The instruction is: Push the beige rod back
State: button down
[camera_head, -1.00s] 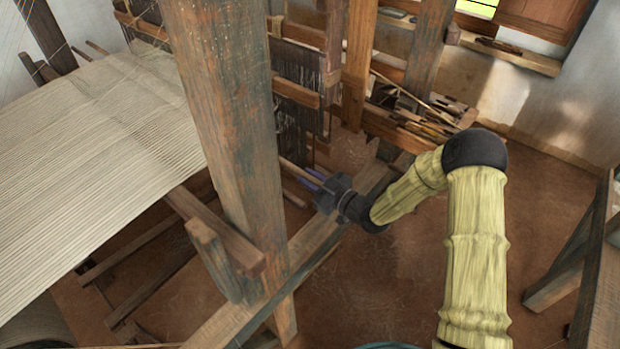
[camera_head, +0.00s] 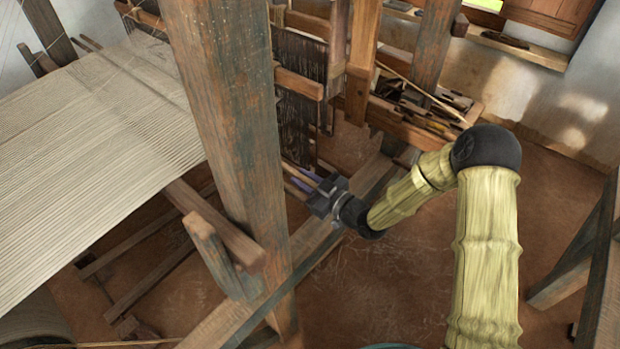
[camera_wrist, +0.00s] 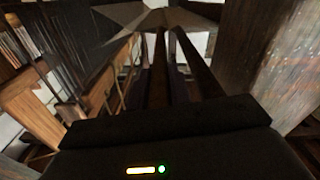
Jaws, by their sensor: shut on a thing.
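The beige rod (camera_head: 295,170) shows in the head view as a short, thin length just right of the big wooden post. It runs from my gripper's fingers up and left, and its far end is hidden behind the post. My gripper (camera_head: 306,180) is low beside the loom, with its bluish fingers pointing left and shut on the rod. The fingers and the gripper body cover the rod's near end. In the wrist view the space ahead is dark, with brown bars running away from me, and I cannot tell the rod from them.
The thick upright post (camera_head: 228,130) stands close left of my gripper. A long floor beam (camera_head: 310,245) runs below it. The pale warp sheet (camera_head: 90,150) lies at left, dark heddles (camera_head: 293,120) behind. A bin of tools (camera_head: 425,115) is at back right.

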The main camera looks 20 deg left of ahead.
jog(key=shift+s+a, duration=0.1)
jog(key=shift+s, duration=0.1)
jog(key=c, duration=1.3)
grip_release()
jog(key=shift+s, duration=0.15)
